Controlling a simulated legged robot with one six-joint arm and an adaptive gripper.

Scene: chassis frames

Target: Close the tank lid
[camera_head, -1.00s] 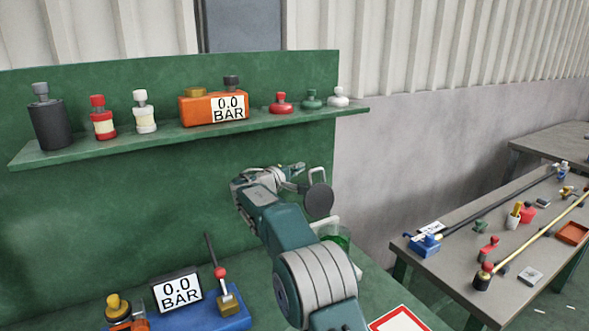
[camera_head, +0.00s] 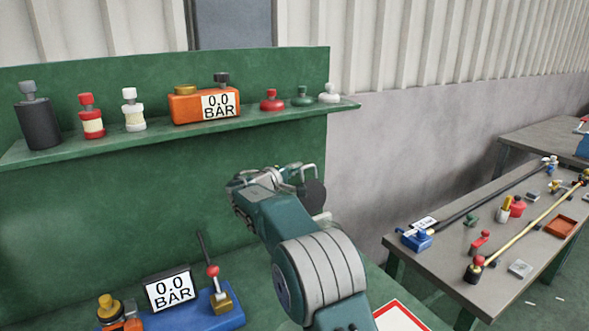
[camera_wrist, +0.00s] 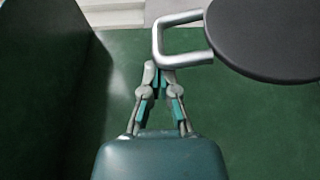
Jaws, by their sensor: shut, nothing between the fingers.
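A dark round lid (camera_wrist: 275,35) fills the upper right of the wrist view; it appears edge-on and tilted in the head view (camera_head: 314,194). A pale U-shaped metal handle (camera_wrist: 160,36) projects from its left side in the wrist view. My gripper (camera_wrist: 155,72) is shut and empty. Its fingertips are at the lower arm of the handle, overlapping it in the picture; I cannot tell whether they touch. In the head view my gripper (camera_head: 290,172) is just left of the lid. The tank body is hidden behind my arm.
A green shelf (camera_head: 180,142) behind holds several bottles, an orange gauge (camera_head: 196,106) and knobs. A blue base (camera_head: 205,312) with a gauge display and lever stands at lower left on the green bench. A grey table (camera_head: 440,262) with rods and small parts stands right.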

